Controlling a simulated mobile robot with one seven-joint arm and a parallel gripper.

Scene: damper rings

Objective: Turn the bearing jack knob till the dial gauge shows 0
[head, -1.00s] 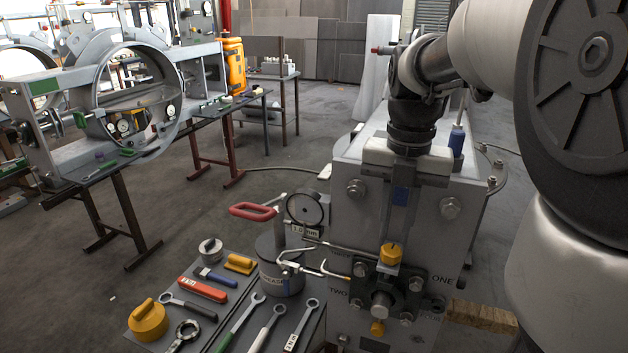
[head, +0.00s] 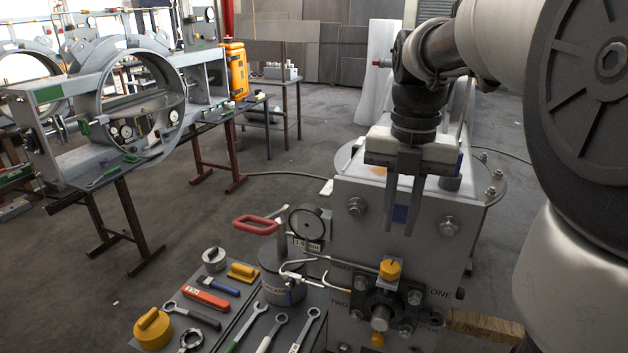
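A yellow knob (head: 390,268) sits on top of the dark bearing block (head: 384,308) on the front of the grey housing (head: 345,230). A second yellow knob (head: 377,340) shows below the block. The round dial gauge (head: 307,222) stands to the left, with a "1.0 mm" label under it; its needle is too small to read. My gripper (head: 400,234) points down above the upper knob, fingers apart and empty. The fingertips are clear of the knob. The words ONE and TWO mark the housing on either side of the block.
A grease can (head: 281,275) with a red handle (head: 257,225) and thin pipes stands just left of the block. Spanners and other tools lie on a tray (head: 240,318) at lower left. A wooden block (head: 483,324) is at right.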

